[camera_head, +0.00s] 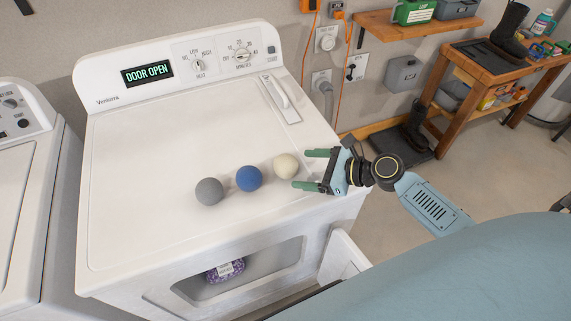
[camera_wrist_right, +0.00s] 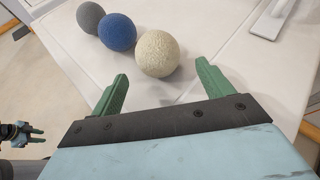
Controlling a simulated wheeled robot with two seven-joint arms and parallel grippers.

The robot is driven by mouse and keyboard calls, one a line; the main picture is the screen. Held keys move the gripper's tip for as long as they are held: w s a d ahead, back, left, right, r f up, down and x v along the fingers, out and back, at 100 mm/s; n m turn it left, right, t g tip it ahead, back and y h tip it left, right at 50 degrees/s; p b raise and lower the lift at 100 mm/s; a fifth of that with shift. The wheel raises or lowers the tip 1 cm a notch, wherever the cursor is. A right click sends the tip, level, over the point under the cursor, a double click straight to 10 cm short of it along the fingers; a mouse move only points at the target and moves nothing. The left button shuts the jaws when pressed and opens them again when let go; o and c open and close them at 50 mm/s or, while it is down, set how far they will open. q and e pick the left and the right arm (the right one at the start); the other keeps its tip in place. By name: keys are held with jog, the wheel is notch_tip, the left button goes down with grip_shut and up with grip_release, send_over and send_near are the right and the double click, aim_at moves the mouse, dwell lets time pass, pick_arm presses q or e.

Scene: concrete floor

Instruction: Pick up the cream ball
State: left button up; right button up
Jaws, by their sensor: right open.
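The cream ball (camera_head: 286,167) rests on top of the white dryer (camera_head: 160,160), at the right end of a row with a blue ball (camera_head: 249,178) and a grey ball (camera_head: 209,191). My right gripper (camera_head: 302,169) is open and empty just right of the cream ball, its green fingers pointing toward it. In the right wrist view the cream ball (camera_wrist_right: 158,54) lies ahead, roughly between the two fingertips and apart from the palm. What seems to be my left gripper (camera_wrist_right: 28,134) shows small at that view's left edge, with its jaw state unclear.
The dryer's control panel (camera_head: 190,60) stands at the back and reads DOOR OPEN. Its front door (camera_head: 343,258) hangs open, with a purple item (camera_head: 226,270) inside. Another white appliance (camera_head: 25,190) stands left. A wooden bench (camera_head: 485,75) stands far right. The dryer top behind the balls is clear.

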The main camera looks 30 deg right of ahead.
aim_at(297, 167)
jog(key=shift+w+a+f, duration=0.15)
jog(key=shift+w+a, duration=0.1)
jog(key=shift+w, duration=0.1)
jog(key=x, duration=0.2)
jog(key=shift+w+a, duration=0.2)
jog(key=shift+a, duration=0.1)
jog(key=shift+x, duration=1.15)
jog(key=shift+w+a, duration=0.15)
jog(key=shift+w, duration=0.05)
pick_arm(q)
jog(key=shift+w+d+r, duration=0.15)
jog(key=shift+w, duration=1)
pick_arm(e)
jog(key=c, duration=1.1)
jog(key=shift+o, duration=0.2)
